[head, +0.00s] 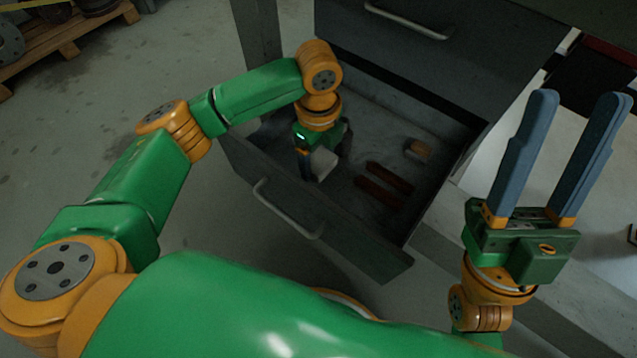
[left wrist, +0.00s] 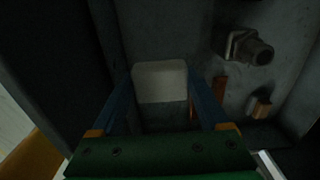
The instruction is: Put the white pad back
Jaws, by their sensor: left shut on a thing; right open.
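The white pad (head: 323,163) is inside the open drawer, towards its left end. My left gripper (head: 314,168) reaches down into the drawer and is shut on the pad. In the left wrist view the pad (left wrist: 160,82) shows as a pale block between the blue fingers. I cannot tell whether the pad touches the drawer floor. My right gripper (head: 567,150) is open and empty, pointing up at the right, away from the drawer.
The grey drawer (head: 290,215) also holds two dark red bars (head: 383,184) and a small tan block (head: 418,150). A grey hex-shaped metal part (left wrist: 246,47) shows in the left wrist view. A closed drawer (head: 440,60) is above. A wooden pallet (head: 70,40) stands at the far left.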

